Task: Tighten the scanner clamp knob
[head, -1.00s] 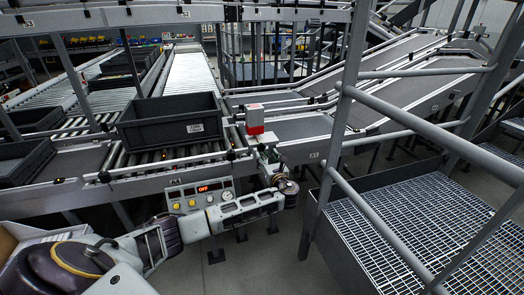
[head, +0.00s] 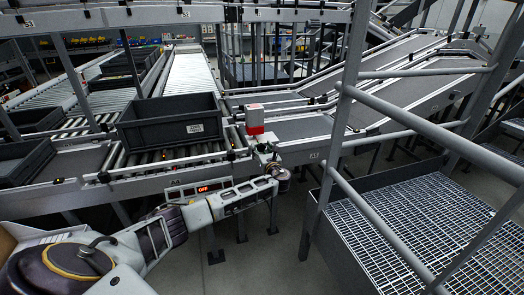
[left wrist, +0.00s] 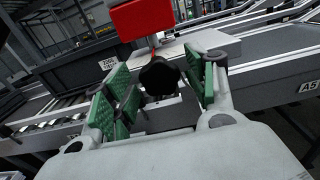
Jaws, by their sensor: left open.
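The scanner (head: 254,120), a red and white box, stands on a bracket at the conveyor's side rail. In the left wrist view its red part (left wrist: 142,18) is at the top. A black lobed clamp knob (left wrist: 159,76) sits below it. My left gripper (left wrist: 162,88) is open, its green-padded fingers on either side of the knob, with no clear contact visible. In the head view my left gripper (head: 266,152) is small, just below the scanner, and the knob cannot be made out. My right gripper is not in view.
A dark grey tote (head: 171,121) sits on the rollers left of the scanner. A control panel with a red OFF display (head: 203,189) is partly behind my left arm. Grey handrails (head: 345,110) and a grated platform (head: 425,225) stand to the right.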

